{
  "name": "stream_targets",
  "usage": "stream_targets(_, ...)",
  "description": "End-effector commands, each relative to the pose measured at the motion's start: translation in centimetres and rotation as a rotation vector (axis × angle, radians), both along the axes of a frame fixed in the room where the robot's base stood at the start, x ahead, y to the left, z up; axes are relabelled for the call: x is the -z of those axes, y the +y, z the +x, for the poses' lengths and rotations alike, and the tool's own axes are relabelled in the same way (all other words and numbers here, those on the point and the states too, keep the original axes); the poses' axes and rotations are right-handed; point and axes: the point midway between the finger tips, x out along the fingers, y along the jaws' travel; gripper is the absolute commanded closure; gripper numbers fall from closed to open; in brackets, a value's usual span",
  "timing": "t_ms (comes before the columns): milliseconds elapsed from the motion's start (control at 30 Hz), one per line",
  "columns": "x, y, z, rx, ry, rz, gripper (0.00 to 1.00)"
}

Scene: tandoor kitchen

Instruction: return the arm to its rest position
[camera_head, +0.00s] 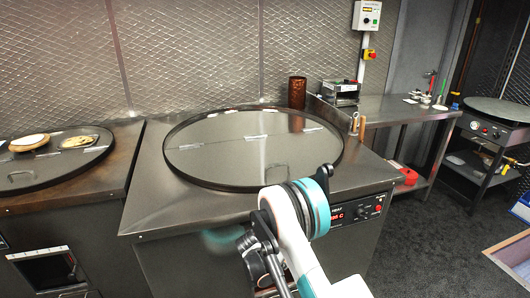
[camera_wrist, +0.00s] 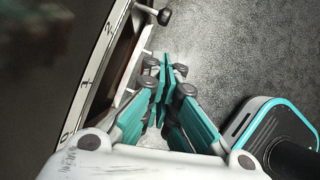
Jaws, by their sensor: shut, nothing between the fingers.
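My gripper (camera_wrist: 165,75) is in the wrist view, with its teal fingers closed together and nothing between them. It points down toward the dark grey floor (camera_wrist: 230,40), close beside the front of a dark cabinet. In the head view my white and teal arm reaches up from the bottom, in front of the middle tandoor counter (camera_head: 150,205). The fingers are not clearly seen there; a blurred teal patch shows left of the arm, before the counter front.
A large round lid (camera_head: 230,150) covers the middle counter. A copper cup (camera_head: 297,92) stands behind. A steel side table (camera_head: 395,111) is at right; open floor lies before it.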

Motion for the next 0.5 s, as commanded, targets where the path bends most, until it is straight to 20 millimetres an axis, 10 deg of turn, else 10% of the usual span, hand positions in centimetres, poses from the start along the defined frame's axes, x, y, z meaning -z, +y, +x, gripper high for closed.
stream_targets(500, -18.3, -2.8, 0.2, 0.339, -0.206, 0.24, 1.0)
